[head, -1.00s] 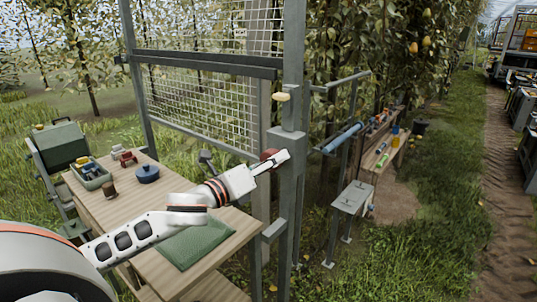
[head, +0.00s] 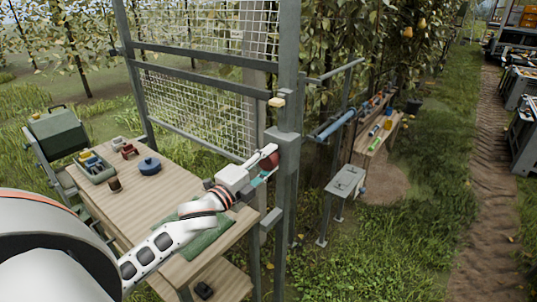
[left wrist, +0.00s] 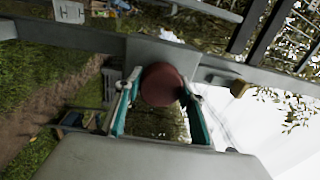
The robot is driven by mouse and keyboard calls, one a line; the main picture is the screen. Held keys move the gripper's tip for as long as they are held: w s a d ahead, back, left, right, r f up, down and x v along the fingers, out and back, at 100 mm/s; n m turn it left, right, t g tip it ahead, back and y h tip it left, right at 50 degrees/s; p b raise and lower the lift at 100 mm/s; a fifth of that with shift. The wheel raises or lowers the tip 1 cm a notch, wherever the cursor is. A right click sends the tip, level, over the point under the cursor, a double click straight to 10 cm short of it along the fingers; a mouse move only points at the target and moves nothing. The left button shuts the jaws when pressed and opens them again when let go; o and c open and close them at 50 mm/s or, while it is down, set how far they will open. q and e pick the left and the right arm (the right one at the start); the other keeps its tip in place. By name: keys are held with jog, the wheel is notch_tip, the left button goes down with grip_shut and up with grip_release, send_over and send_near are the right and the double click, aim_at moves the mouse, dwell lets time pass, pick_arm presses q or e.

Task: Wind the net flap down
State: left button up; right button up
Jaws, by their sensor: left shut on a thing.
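The net flap (head: 205,28) is a pale wire mesh in a grey post frame in the head view. My left gripper (head: 267,170) is shut on a round dark-red crank knob at the post; the knob (left wrist: 161,85) sits between the teal-lined fingers (left wrist: 160,105) in the left wrist view. The gripper covers part of the crank. My right gripper is not in view.
A wooden table (head: 140,197) stands left of the post, with a tray (head: 97,170), a blue pot (head: 149,166) and a green cloth (head: 205,240). A small metal stand (head: 346,182) and a tool bench (head: 382,140) stand to the right.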

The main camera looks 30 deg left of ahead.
pick_arm(q)
jog(key=n, duration=0.6)
jog(key=shift+y, duration=0.3)
jog(key=n, duration=0.4)
jog(key=shift+n, duration=0.4)
jog(key=n, duration=0.4)
jog(key=shift+r+n+g+y, duration=0.1)
jog(key=shift+n+g+y, duration=0.2)
jog(key=shift+n, duration=0.1)
jog(key=n, duration=0.4)
jog(key=shift+a+n, duration=0.1)
jog(key=shift+n, duration=0.2)
jog(key=n, duration=0.8)
jog(key=shift+n+g, duration=0.4)
jog(key=n, duration=0.4)
jog(key=shift+a, duration=0.1)
jog(key=n+h, duration=0.1)
jog(key=n, duration=0.3)
jog(key=shift+n, duration=0.3)
